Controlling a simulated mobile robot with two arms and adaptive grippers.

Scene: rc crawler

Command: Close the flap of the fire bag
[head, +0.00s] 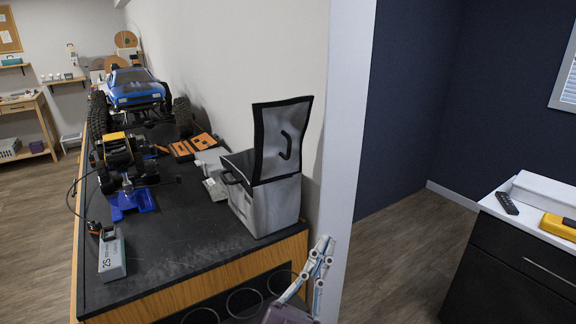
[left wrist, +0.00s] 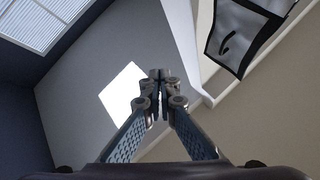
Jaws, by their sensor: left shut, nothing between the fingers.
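The fire bag (head: 262,205) is a silver-grey box-shaped bag with black trim. It stands on the black bench top near its right end, against the wall. Its flap (head: 282,140) stands up, open, with a black handle on it. The flap also shows in the left wrist view (left wrist: 240,35) at the upper right. My left gripper (head: 325,246) is in front of the bench's right end, lower right of the bag and apart from it. Its fingers (left wrist: 160,76) are shut and empty. My right gripper is not in view.
On the bench (head: 180,260) are a battery pack (head: 112,256), a small crawler chassis on a blue stand (head: 128,170), a blue truck (head: 137,88) and an orange case (head: 194,147). A white wall edge (head: 349,130) stands right of the bag. A dark cabinet (head: 515,260) is at right.

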